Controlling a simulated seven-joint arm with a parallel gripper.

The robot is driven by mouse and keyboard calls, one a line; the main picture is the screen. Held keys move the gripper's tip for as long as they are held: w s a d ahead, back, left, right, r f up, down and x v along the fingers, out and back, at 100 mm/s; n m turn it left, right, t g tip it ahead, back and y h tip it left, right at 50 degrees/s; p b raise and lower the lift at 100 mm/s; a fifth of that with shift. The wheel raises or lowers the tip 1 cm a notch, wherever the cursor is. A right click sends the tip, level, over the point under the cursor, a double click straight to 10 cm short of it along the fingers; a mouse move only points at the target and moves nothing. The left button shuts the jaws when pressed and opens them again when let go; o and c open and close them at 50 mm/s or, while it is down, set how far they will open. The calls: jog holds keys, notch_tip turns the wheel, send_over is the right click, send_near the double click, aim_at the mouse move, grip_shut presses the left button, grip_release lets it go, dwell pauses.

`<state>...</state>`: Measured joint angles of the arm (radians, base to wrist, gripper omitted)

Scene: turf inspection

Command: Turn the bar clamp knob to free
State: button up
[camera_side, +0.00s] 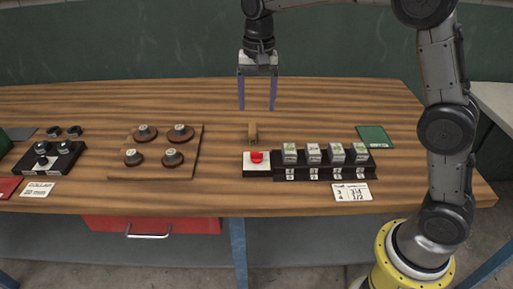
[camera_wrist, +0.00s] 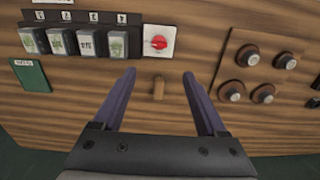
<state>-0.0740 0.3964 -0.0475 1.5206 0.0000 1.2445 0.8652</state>
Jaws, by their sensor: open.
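A red knob (camera_side: 257,157) sits on a white plate (camera_side: 249,172) near the front middle of the table. No other knob here is red, but I cannot read a label naming it the bar clamp knob. In the wrist view the red knob (camera_wrist: 158,42) shows a pale mark on its face, and its setting is too small to read. My gripper (camera_side: 256,108) is open and empty, pointing down above the table behind the knob. In the wrist view the fingertips (camera_wrist: 159,73) stand apart, with the knob beyond them.
A small wooden block (camera_side: 252,133) stands behind the knob. A brown board (camera_side: 192,163) with several round knobs lies left. A green card (camera_side: 375,136) lies at right. The back of the table is clear.

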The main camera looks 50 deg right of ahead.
aim_at(256, 152)
notch_tip(256, 152, down, 15)
dwell(0.6)
grip_shut()
dwell(0.4)
